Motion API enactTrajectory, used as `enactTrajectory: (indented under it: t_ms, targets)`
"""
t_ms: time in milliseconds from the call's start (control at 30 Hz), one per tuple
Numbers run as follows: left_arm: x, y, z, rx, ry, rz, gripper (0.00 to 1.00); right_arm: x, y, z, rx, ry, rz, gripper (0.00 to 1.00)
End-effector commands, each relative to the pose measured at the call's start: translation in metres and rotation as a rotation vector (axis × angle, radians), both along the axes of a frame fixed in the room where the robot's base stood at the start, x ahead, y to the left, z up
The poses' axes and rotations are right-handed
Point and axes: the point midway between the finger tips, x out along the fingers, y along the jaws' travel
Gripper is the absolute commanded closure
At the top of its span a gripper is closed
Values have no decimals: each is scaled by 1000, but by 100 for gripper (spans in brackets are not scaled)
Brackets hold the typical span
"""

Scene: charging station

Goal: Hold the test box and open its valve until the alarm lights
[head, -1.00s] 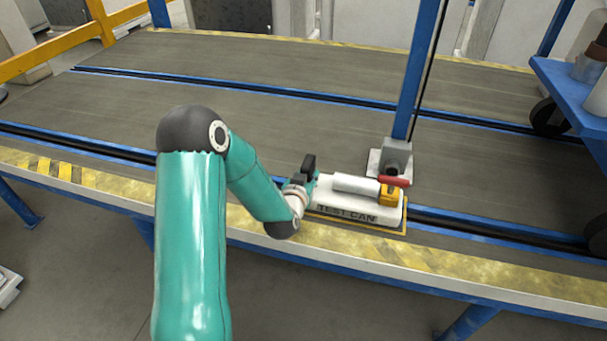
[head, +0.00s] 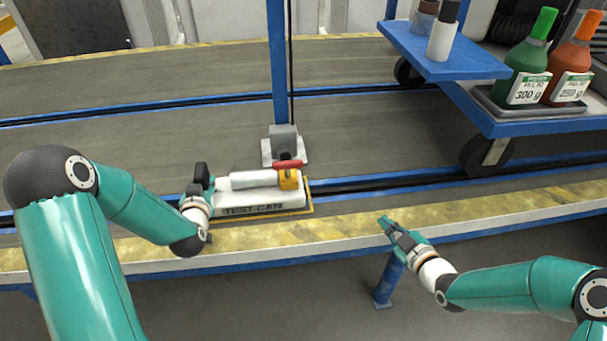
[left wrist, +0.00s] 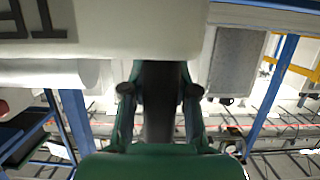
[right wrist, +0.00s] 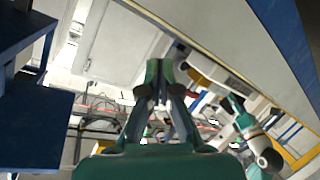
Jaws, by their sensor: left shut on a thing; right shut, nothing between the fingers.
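The test box (head: 262,200) is a white block marked "TEST CAN", lying by the near edge of the grey deck inside a yellow outline. A white cylinder (head: 253,179) lies along its top, ending at a yellow valve block (head: 289,181) with a red lever (head: 288,164). My left gripper (head: 203,184) is at the box's left end. In the left wrist view its fingers (left wrist: 157,95) are shut on a dark handle beside the white body. My right gripper (head: 384,222) is shut and empty, right of the box and apart from it. No lit alarm shows.
A blue post (head: 278,65) with a grey foot (head: 283,143) stands right behind the box. A blue cart (head: 450,60) with a green bottle (head: 529,62) and an orange bottle (head: 573,65) stands at the right. The deck between box and cart is clear.

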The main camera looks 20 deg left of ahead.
Motion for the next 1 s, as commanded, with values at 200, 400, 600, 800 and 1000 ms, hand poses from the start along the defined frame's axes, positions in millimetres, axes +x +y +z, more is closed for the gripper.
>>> enactTrajectory:
  t_ms: [200, 400, 600, 800, 1000]
  targets:
    - [0, 0, 0, 0, 0, -1, 100, -11, 73, 47, -177, -585, 400, 100]
    - [0, -1, 0, -1, 0, -2, 100, -32, 103, 63, -250, -909, 594, 100]
    - [0, -1, 0, -1, 1, -2, 100, -38, 118, 66, -268, -1004, 649, 100]
    - [0, -1, 0, -1, 1, -2, 100, -32, 145, 65, -267, -1003, 650, 100]
    - [0, -1, 0, 0, 1, -3, 100, -23, 187, 65, -266, -1002, 650, 100]
